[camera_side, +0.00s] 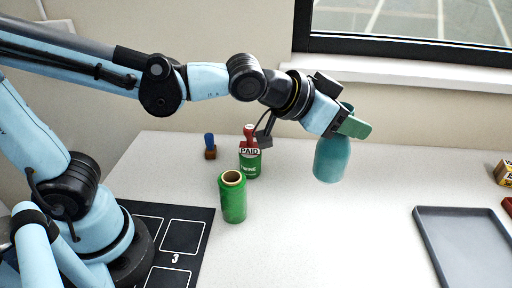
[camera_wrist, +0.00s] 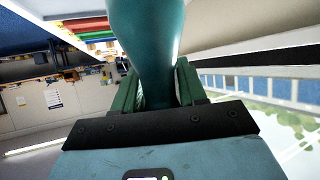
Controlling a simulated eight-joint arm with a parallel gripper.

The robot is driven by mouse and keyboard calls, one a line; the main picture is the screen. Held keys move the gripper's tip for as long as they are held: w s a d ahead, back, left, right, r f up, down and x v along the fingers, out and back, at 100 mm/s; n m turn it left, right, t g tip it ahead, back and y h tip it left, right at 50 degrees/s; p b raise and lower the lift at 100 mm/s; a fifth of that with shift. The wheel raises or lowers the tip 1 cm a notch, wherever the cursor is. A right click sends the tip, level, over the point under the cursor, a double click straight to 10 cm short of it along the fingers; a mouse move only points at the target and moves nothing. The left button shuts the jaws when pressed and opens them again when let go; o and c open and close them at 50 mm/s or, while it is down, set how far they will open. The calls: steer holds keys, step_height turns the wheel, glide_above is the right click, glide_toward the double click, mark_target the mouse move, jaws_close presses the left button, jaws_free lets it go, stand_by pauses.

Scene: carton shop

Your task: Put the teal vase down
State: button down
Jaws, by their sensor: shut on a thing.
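The teal vase (camera_side: 332,160) hangs upright below my gripper (camera_side: 352,125) in the side view, near the back of the table by the window. My gripper is shut on its upper part, with green fingers on either side. In the wrist view the vase (camera_wrist: 148,35) stands between the two fingers (camera_wrist: 158,88) and fills the top middle. The side view does not show clearly whether the vase's base touches the table or is just above it. The far side of the vase is hidden.
A green spool (camera_side: 233,200), a green can (camera_side: 250,165) with a red-handled PAID stamp (camera_side: 249,138), and a blue-handled stamp (camera_side: 210,146) stand left of the vase. A grey tray (camera_side: 425,225) lies at right. A black numbered mat (camera_side: 200,228) is at left. The middle table is clear.

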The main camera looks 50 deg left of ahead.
step_height(320, 180, up, 2)
steer(key=shift+r, duration=0.2)
steer(key=shift+s+a+r, duration=0.1)
steer(key=shift+a+r, duration=0.05)
steer(key=shift+a, duration=0.05)
steer(key=s+a+f+n+y, duration=0.2)
steer(key=a+n+y, duration=0.2)
steer(key=a, duration=0.2)
steer(key=s+a+f+n+y, duration=0.3)
steer(key=a+n+y, duration=0.15)
steer(key=a, duration=0.25)
steer(key=s+a+r+n+g+y, duration=0.3)
steer(key=s+a+n+g+y, duration=0.15)
steer(key=a+n, duration=0.2)
steer(key=s+a+r+n+g+y, duration=0.35)
steer(key=s+a+n, duration=0.2)
steer(key=a, duration=0.25)
step_height(320, 180, down, 17)
steer(key=shift+s+d+g, duration=0.15)
steer(key=shift+s+g, duration=0.1)
steer(key=shift+g, duration=0.05)
steer(key=shift+f+m, duration=0.1)
steer(key=shift+m, duration=0.15)
